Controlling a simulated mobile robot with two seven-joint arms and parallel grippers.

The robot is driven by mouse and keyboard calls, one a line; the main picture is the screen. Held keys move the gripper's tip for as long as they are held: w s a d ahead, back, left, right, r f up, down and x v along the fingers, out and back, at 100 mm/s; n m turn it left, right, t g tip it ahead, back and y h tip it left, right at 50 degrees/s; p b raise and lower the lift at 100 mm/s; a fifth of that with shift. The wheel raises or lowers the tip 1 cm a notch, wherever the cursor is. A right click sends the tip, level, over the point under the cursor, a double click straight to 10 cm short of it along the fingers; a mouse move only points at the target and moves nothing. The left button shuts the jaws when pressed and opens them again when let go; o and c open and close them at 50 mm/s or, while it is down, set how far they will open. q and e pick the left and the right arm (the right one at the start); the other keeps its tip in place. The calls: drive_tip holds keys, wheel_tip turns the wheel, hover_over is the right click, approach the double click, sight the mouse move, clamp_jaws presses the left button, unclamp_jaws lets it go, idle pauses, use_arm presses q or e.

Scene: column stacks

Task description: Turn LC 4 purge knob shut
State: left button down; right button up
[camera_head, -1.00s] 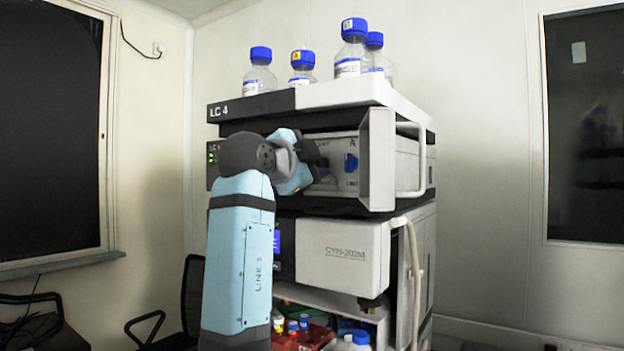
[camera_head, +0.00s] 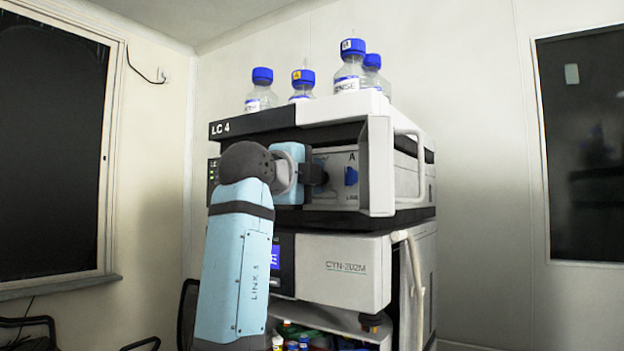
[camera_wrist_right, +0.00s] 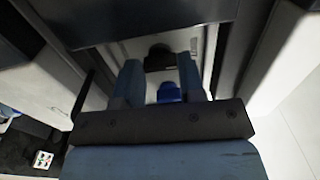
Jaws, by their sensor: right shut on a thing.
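The LC 4 stack (camera_head: 220,128) stands in the middle of the head view, its upper module open at the front. On the recessed panel a dark knob (camera_wrist_right: 158,58) shows between the fingertips of my right gripper (camera_wrist_right: 160,72) in the right wrist view. My right gripper (camera_head: 316,176) is shut on this knob, which it mostly hides in the head view. A blue knob (camera_head: 351,176) sits on the panel to its right, near the letter A; a blue part (camera_wrist_right: 168,92) also shows in the wrist view. My left gripper is not in view.
Several blue-capped bottles (camera_head: 347,72) stand on top of the stack. An open white door (camera_head: 381,167) sticks out right of the panel. A lower module (camera_head: 343,268) and a shelf with small bottles lie below.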

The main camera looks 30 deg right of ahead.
drive_tip(key=shift+r, duration=0.1)
drive_tip(key=o, duration=0.7)
drive_tip(key=shift+c, duration=0.2)
drive_tip(key=b+v, duration=0.2)
drive_tip(key=v, duration=1.1)
drive_tip(key=shift+a, duration=0.35)
drive_tip(key=shift+s, duration=0.15)
